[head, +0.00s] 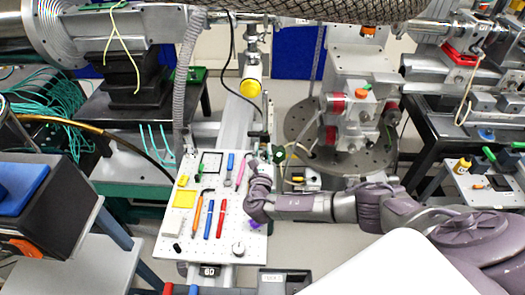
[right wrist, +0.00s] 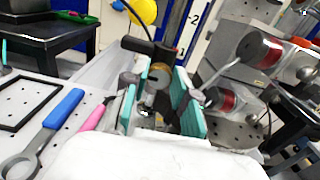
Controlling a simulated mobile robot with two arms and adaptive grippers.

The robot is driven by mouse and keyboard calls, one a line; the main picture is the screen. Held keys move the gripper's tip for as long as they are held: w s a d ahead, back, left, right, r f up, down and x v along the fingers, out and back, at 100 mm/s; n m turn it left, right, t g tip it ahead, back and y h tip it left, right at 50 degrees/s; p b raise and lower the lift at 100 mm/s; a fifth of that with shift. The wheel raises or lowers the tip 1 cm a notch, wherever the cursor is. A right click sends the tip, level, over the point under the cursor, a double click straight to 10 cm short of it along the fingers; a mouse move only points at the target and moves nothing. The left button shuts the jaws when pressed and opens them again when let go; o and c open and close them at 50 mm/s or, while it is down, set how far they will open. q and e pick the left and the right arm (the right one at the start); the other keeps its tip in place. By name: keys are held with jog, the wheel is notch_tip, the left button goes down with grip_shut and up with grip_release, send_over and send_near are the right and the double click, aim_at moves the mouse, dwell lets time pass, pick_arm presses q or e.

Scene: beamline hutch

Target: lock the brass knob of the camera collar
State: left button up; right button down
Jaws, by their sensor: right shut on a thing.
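My right gripper (head: 262,160) reaches in from the right, at the far right edge of the white perforated board, beside a dark upright post (head: 264,122). In the right wrist view its teal finger pads (right wrist: 166,92) are shut around the brass knob (right wrist: 158,74) of the camera collar. The knob is round and partly hidden between the pads; in the head view the gripper hides it. A white cylinder with a yellow end (head: 250,88), seemingly the camera, is above the collar; its yellow end shows in the right wrist view (right wrist: 144,12). My left gripper is not in view.
A metal stage with red-ended parts (head: 336,103) stands close right of the gripper. A cable (head: 233,50) hangs near the camera.

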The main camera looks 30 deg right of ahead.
jog(key=shift+f, duration=0.1)
jog(key=m+b, duration=0.2)
jog(key=m, duration=0.1)
jog(key=shift+f, duration=0.15)
jog(key=m+b, duration=0.3)
jog(key=m, duration=0.1)
jog(key=shift+d+f+b, duration=0.1)
jog(key=shift+b, duration=0.25)
jog(key=m+b, duration=0.6)
jog(key=shift+s+f+m, duration=0.1)
jog(key=shift+m, duration=0.3)
jog(key=shift+d+m+b, duration=0.1)
jog(key=shift+m+b, duration=1)
jog(key=shift+b, duration=0.05)
jog(key=shift+m+b, duration=0.8)
jog(key=shift+m, duration=0.1)
jog(key=shift+r, duration=0.2)
